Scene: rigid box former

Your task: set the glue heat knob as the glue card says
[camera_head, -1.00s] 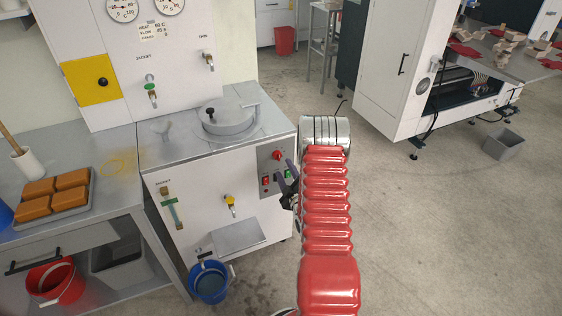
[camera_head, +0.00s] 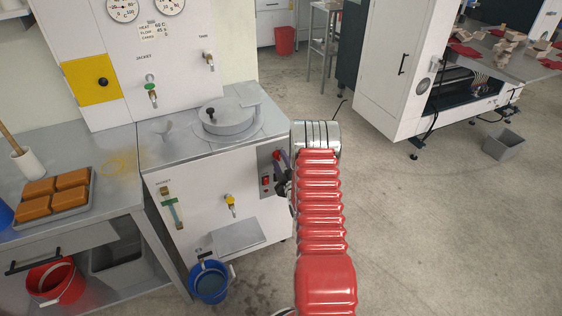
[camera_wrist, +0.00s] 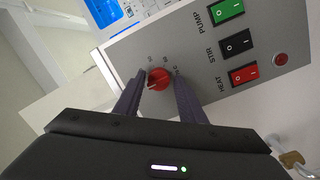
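The glue card (camera_head: 155,31) is on the white machine front below the gauges; its heat line looks like 60 C in small print. The red heat knob (camera_wrist: 158,78) is on the grey control panel (camera_wrist: 200,62), with a pale pointer mark toward the lower left in the wrist view. Small scale numbers around it are hard to read. My gripper (camera_wrist: 159,77) is open, its two dark fingers on either side of the knob; contact is not clear. In the head view my gripper (camera_head: 281,165) is at the panel and partly hides it.
Green pump, black stir and red heat switches (camera_wrist: 243,75) sit beside the knob, with a red lamp (camera_wrist: 281,59). A blue display (camera_wrist: 115,12) is near. A lidded pot (camera_head: 228,117) is on top of the machine, and a blue bucket (camera_head: 209,283) stands below.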

